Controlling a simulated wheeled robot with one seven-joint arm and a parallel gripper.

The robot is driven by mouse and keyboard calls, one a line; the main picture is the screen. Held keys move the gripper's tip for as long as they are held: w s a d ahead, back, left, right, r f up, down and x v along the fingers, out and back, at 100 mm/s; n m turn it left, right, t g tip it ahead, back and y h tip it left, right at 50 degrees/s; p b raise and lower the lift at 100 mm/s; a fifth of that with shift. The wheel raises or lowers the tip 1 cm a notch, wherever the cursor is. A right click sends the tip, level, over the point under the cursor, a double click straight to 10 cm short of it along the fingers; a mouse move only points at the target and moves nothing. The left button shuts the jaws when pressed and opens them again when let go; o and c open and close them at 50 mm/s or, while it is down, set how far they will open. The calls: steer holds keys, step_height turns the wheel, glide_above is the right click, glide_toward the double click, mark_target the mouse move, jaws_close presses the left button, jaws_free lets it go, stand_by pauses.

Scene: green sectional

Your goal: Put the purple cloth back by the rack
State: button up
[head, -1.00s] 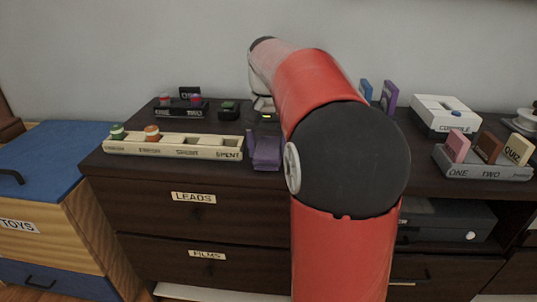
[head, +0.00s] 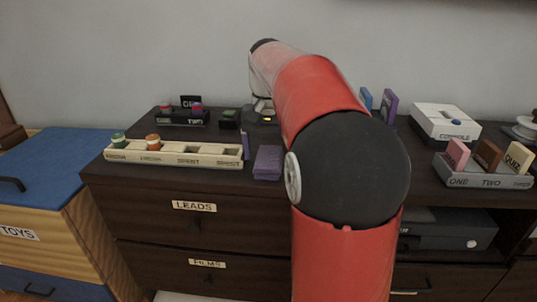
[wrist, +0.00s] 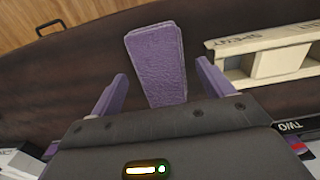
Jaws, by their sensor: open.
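The purple cloth (head: 268,162) lies folded flat on the dark dresser top near its front edge, just right of the long cream rack (head: 172,155). In the wrist view the cloth (wrist: 156,60) shows between and beyond the fingertips of my gripper (wrist: 161,73), with a gap on each side. My gripper is open, its purple fingers on the wall side of the cloth, and it holds nothing. The cream rack (wrist: 262,68) also shows at the right of the wrist view. My red arm hides the dresser right of the cloth.
Right of my arm are a grey rack (head: 480,178) with upright pieces and a white console box (head: 445,122).

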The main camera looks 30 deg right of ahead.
mark_target(268, 158)
step_height(268, 158, up, 11)
steer(key=p, duration=0.1)
steer(key=shift+f+p, duration=0.2)
steer(key=shift+p, duration=0.2)
steer(key=s+a+f+n+t, duration=0.2)
steer(key=s+a+f+n, duration=0.1)
steer(key=s+a+f, duration=0.3)
steer(key=s+a+f+n+t, duration=0.3)
steer(key=s+a+f, duration=0.4)
steer(key=s+f, duration=0.4)
steer(key=s, duration=0.3)
steer(key=shift+a+n+t, duration=0.3)
steer(key=shift+n, duration=0.1)
steer(key=shift+r, duration=0.1)
steer(key=shift+c, duration=0.4)
